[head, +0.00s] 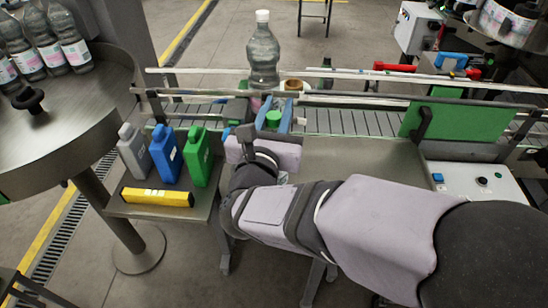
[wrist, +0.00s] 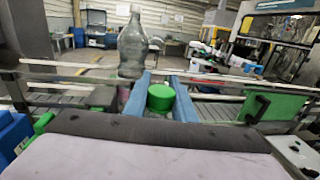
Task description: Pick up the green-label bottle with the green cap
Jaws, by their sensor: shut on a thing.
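The green-capped bottle shows mostly as its green cap (head: 273,118), seen between the two blue fingers of my gripper (head: 277,103). In the wrist view the green cap (wrist: 160,97) stands upright between the blue fingers (wrist: 160,83). My gripper is shut on this bottle. Its body and label are mostly hidden by the fingers and my wrist. I cannot tell whether it is clear of the surface below.
A tall clear bottle with a white cap (head: 263,52) stands just behind on the conveyor (head: 350,122), between rails. Grey (head: 133,152), blue (head: 166,155) and green (head: 199,158) jugs stand on a side table at left. A green panel (head: 455,118) is at right.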

